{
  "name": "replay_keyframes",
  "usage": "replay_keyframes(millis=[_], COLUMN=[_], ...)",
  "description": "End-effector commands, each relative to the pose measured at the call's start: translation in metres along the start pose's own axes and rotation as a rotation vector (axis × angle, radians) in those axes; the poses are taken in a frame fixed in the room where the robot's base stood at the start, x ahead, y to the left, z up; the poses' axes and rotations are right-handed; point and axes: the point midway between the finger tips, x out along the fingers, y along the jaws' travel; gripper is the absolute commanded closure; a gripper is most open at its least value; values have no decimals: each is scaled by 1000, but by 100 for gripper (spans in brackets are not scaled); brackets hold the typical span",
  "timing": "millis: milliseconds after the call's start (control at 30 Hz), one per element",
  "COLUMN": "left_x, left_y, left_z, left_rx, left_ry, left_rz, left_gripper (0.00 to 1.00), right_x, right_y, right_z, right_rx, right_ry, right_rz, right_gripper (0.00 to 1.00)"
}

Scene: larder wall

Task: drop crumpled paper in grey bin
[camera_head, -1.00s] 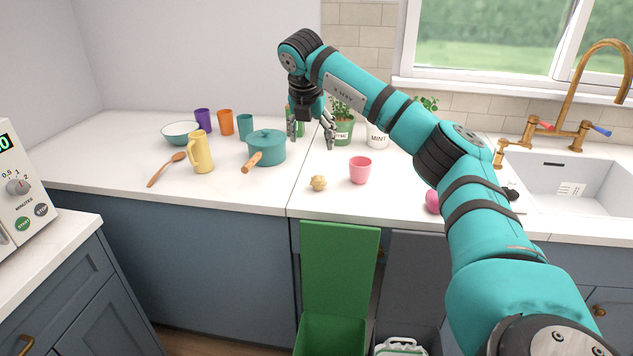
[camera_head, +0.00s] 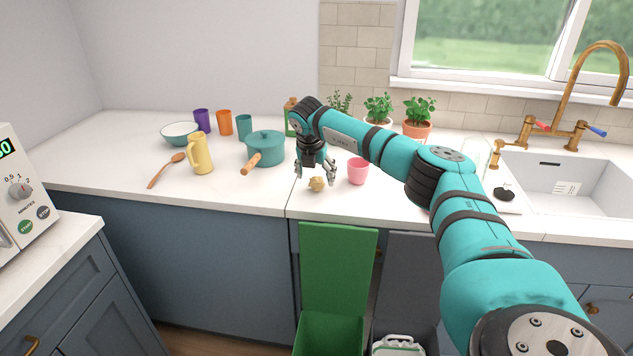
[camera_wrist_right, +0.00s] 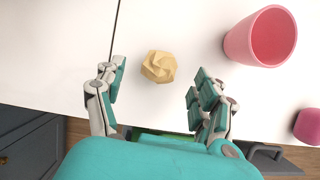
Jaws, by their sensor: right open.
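The crumpled paper (camera_head: 317,184) is a small tan ball on the white counter near its front edge. My right gripper (camera_head: 315,176) is open just above it, fingers pointing down. In the right wrist view the paper (camera_wrist_right: 158,67) lies ahead of and between the two open fingers (camera_wrist_right: 155,100), apart from both. My left gripper does not show.
A pink cup (camera_head: 358,171) stands close to the right of the paper. A teal pot (camera_head: 265,148), a yellow jug (camera_head: 200,153) and a wooden spoon (camera_head: 166,170) are to the left. Potted plants (camera_head: 378,108) stand behind. A pink object (camera_wrist_right: 308,126) shows in the wrist view.

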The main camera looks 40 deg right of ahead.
Motion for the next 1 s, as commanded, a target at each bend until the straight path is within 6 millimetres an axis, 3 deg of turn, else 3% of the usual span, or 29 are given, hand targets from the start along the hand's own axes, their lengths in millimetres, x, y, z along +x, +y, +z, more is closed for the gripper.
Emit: replay_keyframes(millis=[200, 467, 767, 1000], left_x=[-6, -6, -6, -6], left_y=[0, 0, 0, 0], left_z=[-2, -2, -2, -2], left_rx=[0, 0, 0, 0], left_ry=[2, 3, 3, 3], left_rz=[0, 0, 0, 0], left_gripper=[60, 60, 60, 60], right_x=[26, 30, 29, 29], right_y=[0, 0, 0, 0], right_z=[-1, -1, -1, 0], right_rx=[-1, -1, -1, 0], right_ry=[1, 0, 0, 0], right_rz=[0, 1, 0, 1], right_gripper=[29, 29, 67, 71])
